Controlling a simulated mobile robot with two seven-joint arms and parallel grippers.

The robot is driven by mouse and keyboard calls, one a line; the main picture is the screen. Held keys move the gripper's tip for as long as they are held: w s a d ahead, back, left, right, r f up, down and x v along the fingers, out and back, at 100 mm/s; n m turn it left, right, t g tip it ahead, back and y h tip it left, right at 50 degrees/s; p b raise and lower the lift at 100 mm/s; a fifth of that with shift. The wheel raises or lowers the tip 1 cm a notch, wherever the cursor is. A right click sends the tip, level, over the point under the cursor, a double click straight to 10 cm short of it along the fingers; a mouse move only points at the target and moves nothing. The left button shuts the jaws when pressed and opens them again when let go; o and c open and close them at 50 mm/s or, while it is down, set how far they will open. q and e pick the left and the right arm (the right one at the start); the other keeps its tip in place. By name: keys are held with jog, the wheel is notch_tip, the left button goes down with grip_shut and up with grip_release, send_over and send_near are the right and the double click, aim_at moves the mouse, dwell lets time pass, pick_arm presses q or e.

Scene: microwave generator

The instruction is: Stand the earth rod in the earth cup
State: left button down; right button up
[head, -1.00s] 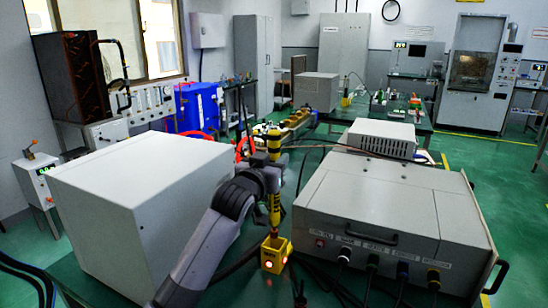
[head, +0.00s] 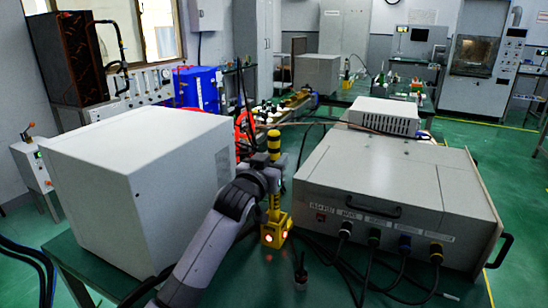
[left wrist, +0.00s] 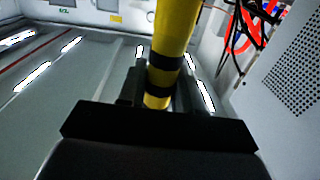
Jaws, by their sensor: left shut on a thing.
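The earth rod (head: 274,141), yellow with black bands, stands about upright between the two large grey boxes. My left gripper (head: 272,180) is shut on it partway down its length. The left wrist view shows the rod (left wrist: 174,45) between the fingers (left wrist: 158,85). My right gripper is not in view.
A large pale box (head: 140,190) stands close on the left of my arm. A grey instrument case (head: 400,185) with front cables stands close on the right. Red hoses (head: 243,135) are behind.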

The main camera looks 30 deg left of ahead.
pick_arm(q)
jog(key=shift+f, duration=0.8)
dwell(0.4)
jog(key=c, duration=0.7)
grip_release()
jog(key=s, duration=0.7)
jog(key=shift+d+b, duration=0.35)
jog(key=shift+b, duration=0.05)
jog(key=shift+s, duration=0.1)
